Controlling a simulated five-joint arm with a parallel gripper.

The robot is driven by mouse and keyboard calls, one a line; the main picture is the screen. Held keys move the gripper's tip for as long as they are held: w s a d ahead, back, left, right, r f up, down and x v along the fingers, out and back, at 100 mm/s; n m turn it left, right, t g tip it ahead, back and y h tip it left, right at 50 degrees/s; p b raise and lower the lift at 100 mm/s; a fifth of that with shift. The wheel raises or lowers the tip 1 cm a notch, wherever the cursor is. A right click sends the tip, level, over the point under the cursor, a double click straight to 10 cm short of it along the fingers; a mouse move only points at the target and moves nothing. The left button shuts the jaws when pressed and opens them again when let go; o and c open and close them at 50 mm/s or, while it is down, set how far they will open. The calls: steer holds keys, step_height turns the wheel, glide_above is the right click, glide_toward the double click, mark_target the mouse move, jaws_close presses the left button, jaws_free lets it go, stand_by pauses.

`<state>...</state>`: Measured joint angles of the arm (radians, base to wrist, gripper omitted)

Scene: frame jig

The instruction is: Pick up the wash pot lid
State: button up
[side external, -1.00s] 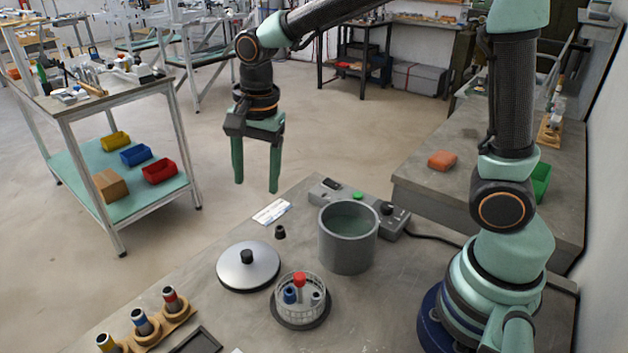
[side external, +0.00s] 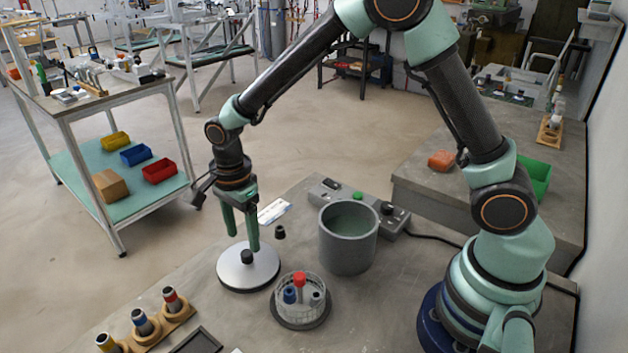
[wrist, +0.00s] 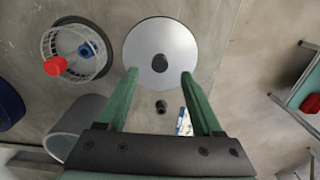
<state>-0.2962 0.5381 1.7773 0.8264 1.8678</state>
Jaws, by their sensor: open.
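The wash pot lid (side external: 235,272) is a round silver disc with a dark rim and a black knob (side external: 247,257). It lies flat on the grey table. My gripper (side external: 242,243) is open and empty, its green fingers pointing down just above the lid at the knob's far side. In the wrist view the lid (wrist: 178,62) lies ahead of the fingertips of my gripper (wrist: 159,72), with the knob (wrist: 160,63) between their lines. The grey wash pot (side external: 348,250) stands open to the right and holds greenish liquid.
A round clear basket (side external: 316,305) with red and blue items stands right of the lid, close by. A small black cap (side external: 280,232) and a white label (side external: 274,212) lie behind. A wooden holder (side external: 176,318) with several capped cylinders is at front left. A control box (side external: 395,222) sits behind the pot.

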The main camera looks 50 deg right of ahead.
mark_target(246, 253)
step_height(246, 253, down, 5)
steer(key=shift+r, duration=0.1)
jaws_close()
stand_by(0.4)
step_height(246, 253, up, 22)
steer(key=shift+f, duration=0.25)
stand_by(0.4)
steer(key=shift+d, duration=0.1)
